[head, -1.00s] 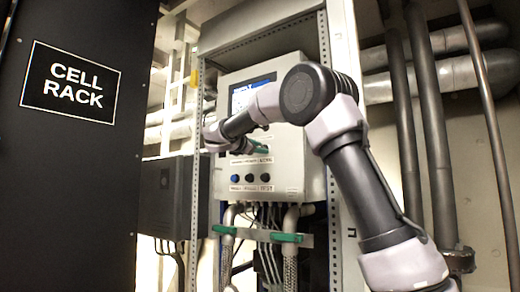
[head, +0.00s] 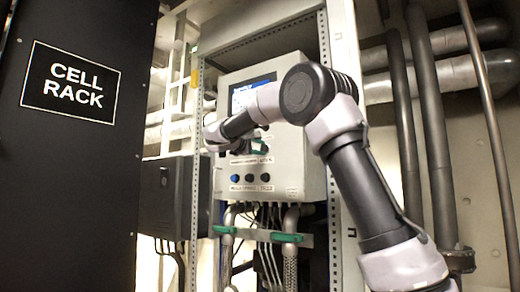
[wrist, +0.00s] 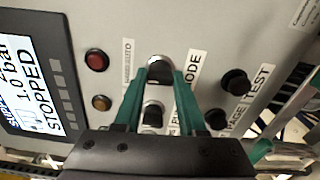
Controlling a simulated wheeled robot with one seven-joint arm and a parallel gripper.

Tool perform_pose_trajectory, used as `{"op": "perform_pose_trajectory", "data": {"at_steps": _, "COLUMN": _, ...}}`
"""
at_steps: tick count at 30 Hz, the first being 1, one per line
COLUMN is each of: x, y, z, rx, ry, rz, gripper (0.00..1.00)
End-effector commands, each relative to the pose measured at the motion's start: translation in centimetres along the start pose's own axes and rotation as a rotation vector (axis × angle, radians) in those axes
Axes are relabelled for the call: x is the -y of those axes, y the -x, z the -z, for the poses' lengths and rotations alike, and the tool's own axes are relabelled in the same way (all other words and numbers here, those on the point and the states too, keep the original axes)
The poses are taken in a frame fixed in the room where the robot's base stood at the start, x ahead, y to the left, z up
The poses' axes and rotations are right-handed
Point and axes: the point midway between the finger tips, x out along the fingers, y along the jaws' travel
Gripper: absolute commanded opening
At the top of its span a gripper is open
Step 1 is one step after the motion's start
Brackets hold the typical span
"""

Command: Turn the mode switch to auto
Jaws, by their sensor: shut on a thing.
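The mode switch (wrist: 160,68) is a dark knob on the grey panel, beside a label reading MODE. In the head view my gripper (head: 258,147) is at the control box (head: 285,180), and my arm hides the switch.
A screen (wrist: 32,75) reads STOPPED. A red button (wrist: 97,60) and an amber one (wrist: 102,102) sit near it. A cell rack (head: 70,150) stands left.

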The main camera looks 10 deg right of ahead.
Motion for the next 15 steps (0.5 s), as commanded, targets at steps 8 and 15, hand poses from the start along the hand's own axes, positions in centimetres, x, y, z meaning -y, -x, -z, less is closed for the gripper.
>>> {"op": "perform_pose_trajectory", "data": {"at_steps": 8, "x": 0.12, "y": 0.0, "z": -0.01, "rx": 0.002, "ry": -0.262, "rz": 0.002, "gripper": 0.0}}
{"op": "perform_pose_trajectory", "data": {"at_steps": 15, "x": 0.14, "y": 0.01, "z": 0.0, "rx": 0.002, "ry": -0.485, "rz": 0.002, "gripper": 0.0}}
